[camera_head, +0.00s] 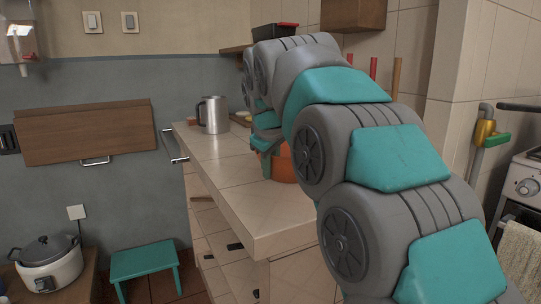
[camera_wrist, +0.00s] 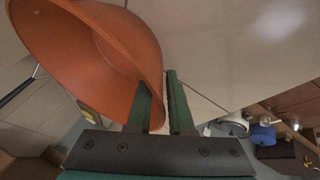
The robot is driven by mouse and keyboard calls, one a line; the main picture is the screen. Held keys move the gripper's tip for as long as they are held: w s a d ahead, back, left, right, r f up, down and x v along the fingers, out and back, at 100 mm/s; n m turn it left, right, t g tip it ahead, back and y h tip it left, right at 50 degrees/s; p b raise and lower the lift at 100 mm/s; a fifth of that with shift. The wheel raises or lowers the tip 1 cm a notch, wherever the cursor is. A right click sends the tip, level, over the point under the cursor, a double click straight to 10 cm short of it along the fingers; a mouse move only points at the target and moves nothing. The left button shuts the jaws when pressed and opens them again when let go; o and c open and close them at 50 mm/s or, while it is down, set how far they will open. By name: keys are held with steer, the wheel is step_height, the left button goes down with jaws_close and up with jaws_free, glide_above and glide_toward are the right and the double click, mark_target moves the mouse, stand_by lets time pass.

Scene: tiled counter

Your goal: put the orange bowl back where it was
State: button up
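The orange bowl (camera_wrist: 95,50) fills the upper left of the wrist view, its opening turned toward the lower left. My gripper (camera_wrist: 160,95) has its two dark green fingers close together with the bowl's wall between them, one finger on the inner side and one outside. It looks shut on the wall near the rim. In the head view only part of the orange bowl (camera_head: 283,166) shows at the tiled counter (camera_head: 222,170), mostly behind my arm. I cannot tell whether the bowl touches the counter.
A metal kettle (camera_head: 213,115) stands toward the counter's far end. The counter between kettle and bowl is clear. Red and wooden upright handles (camera_head: 396,76) show behind my arm. A stove (camera_head: 524,185) is at the right; a green stool (camera_head: 146,262) and rice cooker (camera_head: 48,263) are at lower left.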

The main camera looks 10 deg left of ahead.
steer(key=shift+w+f, duration=0.25)
steer(key=shift+f, duration=0.05)
jaws_close()
stand_by(1.4)
